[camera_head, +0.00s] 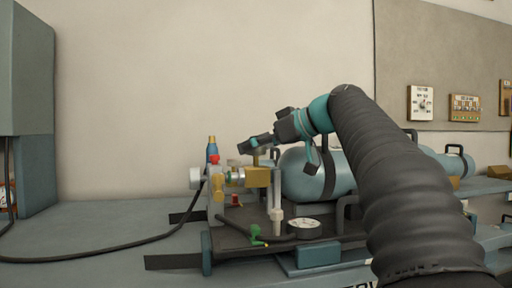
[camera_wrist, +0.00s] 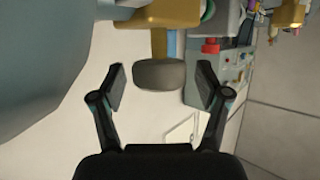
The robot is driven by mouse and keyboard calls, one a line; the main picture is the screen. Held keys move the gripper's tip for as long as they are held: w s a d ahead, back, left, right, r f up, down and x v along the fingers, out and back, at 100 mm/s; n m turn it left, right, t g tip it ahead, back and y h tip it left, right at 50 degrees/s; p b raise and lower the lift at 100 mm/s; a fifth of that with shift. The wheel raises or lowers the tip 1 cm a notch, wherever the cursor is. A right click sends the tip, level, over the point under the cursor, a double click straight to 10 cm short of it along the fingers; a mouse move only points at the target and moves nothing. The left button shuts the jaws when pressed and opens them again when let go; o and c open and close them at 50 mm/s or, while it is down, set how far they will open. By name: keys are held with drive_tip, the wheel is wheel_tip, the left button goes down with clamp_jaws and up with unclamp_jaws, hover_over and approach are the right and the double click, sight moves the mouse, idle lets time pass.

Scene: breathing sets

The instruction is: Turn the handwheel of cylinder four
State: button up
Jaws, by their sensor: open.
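A pale blue cylinder (camera_head: 302,177) lies on its side on the bench, with a brass valve block (camera_head: 258,177) at its left end. A dark grey, rounded handwheel (camera_wrist: 158,75) sits on a brass stem in the wrist view. My gripper (camera_wrist: 160,88) is open, with one finger on each side of the handwheel and a visible gap to both. In the head view my gripper (camera_head: 255,145) is just above the valve block and hides the handwheel. No number is readable on the cylinder, so I cannot tell if it is cylinder four.
A round gauge (camera_head: 305,227) and a green fitting (camera_head: 257,236) are in front of the valve. A blue bottle-like part (camera_head: 212,150) stands to its left. A black hose (camera_head: 110,256) runs left along the bench. Another cylinder (camera_head: 447,163) lies to the right behind my arm.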

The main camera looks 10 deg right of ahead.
drive_tip(key=c, duration=1.2)
drive_tip(key=shift+f, duration=0.1)
drive_tip(key=m+t+h+b, duration=0.1)
drive_tip(key=m+t+h, duration=0.1)
drive_tip(key=m, duration=0.1)
drive_tip(key=shift+s+a+h+b, duration=0.1)
drive_tip(key=shift+a+h+b, duration=0.05)
drive_tip(key=shift+h+b, duration=0.25)
drive_tip(key=m+t+h, duration=0.1)
drive_tip(key=h, duration=0.1)
drive_tip(key=m+h+p, duration=0.1)
drive_tip(key=m+h, duration=0.1)
drive_tip(key=shift+r+m+t, duration=0.2)
drive_tip(key=shift+m+t, duration=0.1)
drive_tip(key=shift+t, duration=0.1)
drive_tip(key=m+h+p, duration=0.1)
drive_tip(key=m+h, duration=0.2)
drive_tip(key=h, duration=0.1)
drive_tip(key=shift+f+m, duration=0.1)
drive_tip(key=shift+m, duration=0.3)
drive_tip(key=shift+f+m+g+h, duration=0.1)
drive_tip(key=shift+m+g+h, duration=0.5)
drive_tip(key=shift+m+h, duration=1.4)
drive_tip(key=shift+h, duration=0.4)
